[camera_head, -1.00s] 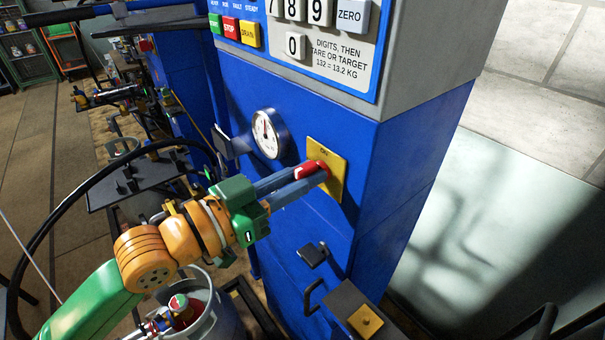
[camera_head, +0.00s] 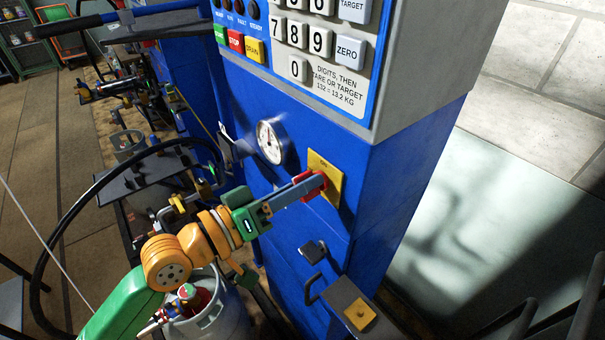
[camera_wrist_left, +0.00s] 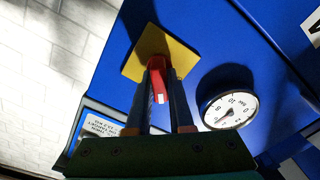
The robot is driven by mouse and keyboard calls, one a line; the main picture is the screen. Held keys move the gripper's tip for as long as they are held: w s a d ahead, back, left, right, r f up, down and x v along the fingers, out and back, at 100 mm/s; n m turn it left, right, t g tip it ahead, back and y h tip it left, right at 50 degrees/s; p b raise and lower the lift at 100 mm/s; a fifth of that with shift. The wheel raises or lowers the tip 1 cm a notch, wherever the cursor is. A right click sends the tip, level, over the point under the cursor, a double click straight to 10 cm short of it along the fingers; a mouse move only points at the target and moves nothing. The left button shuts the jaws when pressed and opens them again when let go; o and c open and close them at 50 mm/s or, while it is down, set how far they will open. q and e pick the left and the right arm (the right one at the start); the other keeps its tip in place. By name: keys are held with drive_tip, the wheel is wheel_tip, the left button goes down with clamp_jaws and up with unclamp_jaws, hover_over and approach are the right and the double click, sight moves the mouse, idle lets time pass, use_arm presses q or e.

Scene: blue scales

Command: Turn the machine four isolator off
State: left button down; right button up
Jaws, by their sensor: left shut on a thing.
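The isolator is a red handle (camera_head: 312,184) on a yellow plate (camera_head: 327,177), fixed to the front of the blue machine (camera_head: 380,190) below its keypad. My left gripper (camera_head: 308,186) is shut on the red handle, with grey fingers either side of it. In the left wrist view the red handle (camera_wrist_left: 158,82) sits between the two fingers, in front of the yellow plate (camera_wrist_left: 147,47). The fingers hide part of the handle, and any plate lettering is not readable now. My right gripper is not in view.
A round dial gauge (camera_head: 270,140) is on the blue front, left of the isolator. The keypad panel (camera_head: 300,50) is above. A grey shelf with a yellow block (camera_head: 360,314) juts out below. A gas cylinder (camera_head: 215,312) stands under my left arm.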

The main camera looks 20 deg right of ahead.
use_arm(q)
drive_tip(key=n+p, duration=0.2)
drive_tip(key=n, duration=0.3)
drive_tip(key=shift+w+r+n+p, duration=0.1)
drive_tip(key=shift+w+n+p, duration=0.05)
drive_tip(key=shift+n+p, duration=0.2)
drive_tip(key=shift+f+n+p, duration=0.2)
drive_tip(key=shift+n+p, duration=0.8)
drive_tip(key=shift+n, duration=1.25)
drive_tip(key=c, duration=0.8)
unclamp_jaws()
drive_tip(key=shift+f, duration=0.15)
